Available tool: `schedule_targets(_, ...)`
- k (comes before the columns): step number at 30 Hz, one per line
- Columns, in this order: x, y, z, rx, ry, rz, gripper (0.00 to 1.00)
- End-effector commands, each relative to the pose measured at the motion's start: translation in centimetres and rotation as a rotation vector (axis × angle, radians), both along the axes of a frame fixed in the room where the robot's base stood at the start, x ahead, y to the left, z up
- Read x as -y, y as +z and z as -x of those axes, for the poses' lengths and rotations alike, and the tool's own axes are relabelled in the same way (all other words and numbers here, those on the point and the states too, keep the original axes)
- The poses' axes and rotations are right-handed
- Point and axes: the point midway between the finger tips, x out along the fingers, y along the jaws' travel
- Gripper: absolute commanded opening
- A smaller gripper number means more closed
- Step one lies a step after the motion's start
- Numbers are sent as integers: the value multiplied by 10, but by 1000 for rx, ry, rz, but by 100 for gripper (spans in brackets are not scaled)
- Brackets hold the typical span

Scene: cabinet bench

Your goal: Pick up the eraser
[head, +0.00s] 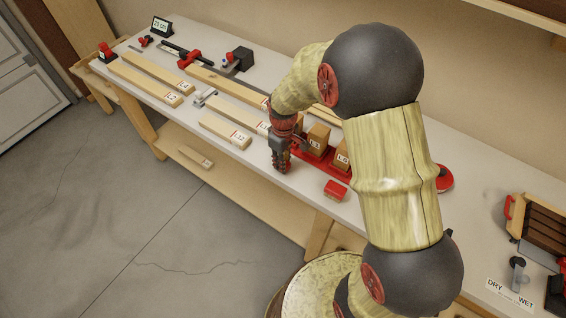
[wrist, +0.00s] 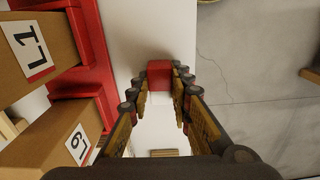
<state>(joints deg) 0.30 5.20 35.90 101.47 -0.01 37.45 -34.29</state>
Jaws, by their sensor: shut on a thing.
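In the wrist view, the eraser (wrist: 159,82) appears as a small red block between my two fingertips and fills the gap between them. My gripper (wrist: 160,76) is shut on it. In the head view, my gripper (head: 281,168) points down near the front edge of the bench, just left of the red tray. In that view I cannot make out the eraser between the dark fingers.
A red tray (wrist: 112,50) with tall labelled wooden blocks (head: 318,138) stands close beside my gripper. Another red item (head: 336,190) lies on the bench to the right. Labelled planks (head: 226,131) lie to the left. Open floor (wrist: 255,110) lies beyond the front edge.

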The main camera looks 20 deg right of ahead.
Motion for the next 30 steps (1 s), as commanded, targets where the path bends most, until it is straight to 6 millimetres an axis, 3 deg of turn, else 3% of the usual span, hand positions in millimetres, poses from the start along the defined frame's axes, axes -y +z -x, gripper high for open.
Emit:
schedule_targets(8,0,35,1,3,0,1,0)
schedule_targets(16,5,96,53,6,0,0,0)
schedule_targets(24,12,116,109,2,-1,0,0)
schedule_targets(30,14,125,132,1,0,0,0)
